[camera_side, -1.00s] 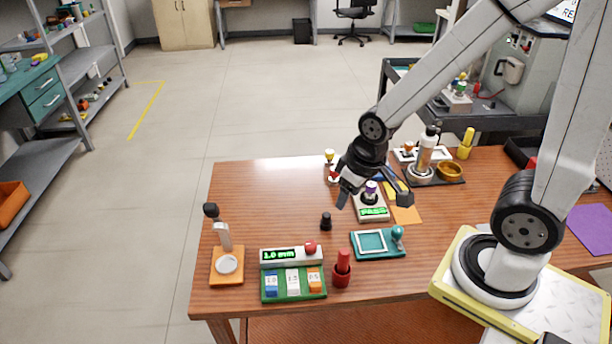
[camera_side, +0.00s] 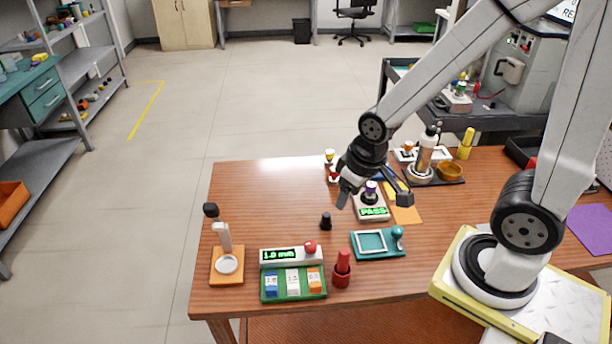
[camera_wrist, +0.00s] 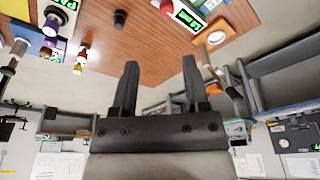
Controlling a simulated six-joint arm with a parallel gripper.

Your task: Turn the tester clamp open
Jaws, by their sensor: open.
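The tester (camera_side: 372,213) is a small white box with a lit green PASS display, standing on the table right of its middle. A piece with a purple top (camera_side: 370,187) stands upright at its back. The clamp itself is too small to make out clearly. My gripper (camera_side: 373,199) is open, with its fingers spread to the left and right of the purple-topped piece in the side view. I cannot tell whether either finger touches it. In the wrist view the two fingers (camera_wrist: 160,64) are apart with nothing between them, and the tester's display (camera_wrist: 69,4) shows at the top left.
A teal frame with a knob (camera_side: 377,245) lies in front of the tester. A black peg (camera_side: 326,221) stands to its left. A tray with a bottle and wooden bowl (camera_side: 449,171) is behind right. The 1.0 mm gauge (camera_side: 290,256) is front left. The table's left back is clear.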

